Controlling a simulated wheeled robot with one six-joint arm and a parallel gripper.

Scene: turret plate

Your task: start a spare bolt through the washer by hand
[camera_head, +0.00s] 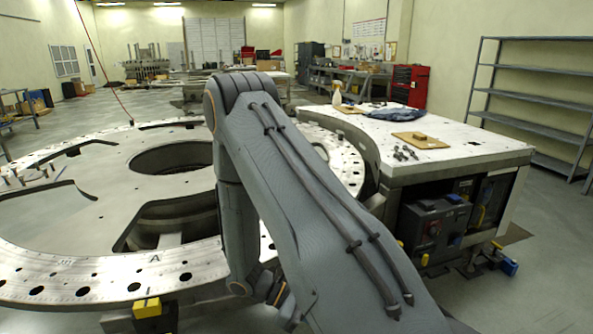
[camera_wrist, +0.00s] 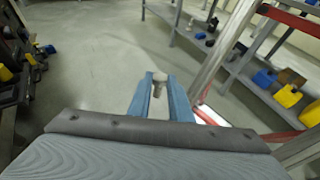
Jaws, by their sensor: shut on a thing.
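In the wrist view, my gripper (camera_wrist: 159,88) has its two blue fingers shut on a small grey bolt (camera_wrist: 158,79). Its wider end shows between the fingertips; the floor is beyond it. In the head view, my arm hides the gripper and the held bolt. The large round turret plate (camera_head: 90,170) lies at left and centre, with a row of holes along its near rim and a letter A marked there. Several dark bolts (camera_head: 405,153) lie on the white-topped bench at the right. I cannot make out the washer in either view.
The white bench (camera_head: 470,150) also holds a wooden board (camera_head: 421,141) with a small item, a dark blue cloth (camera_head: 398,114) and a spray bottle (camera_head: 337,93). A yellow block (camera_head: 147,307) sits at the plate's near edge. Grey shelving (camera_head: 535,98) stands at right.

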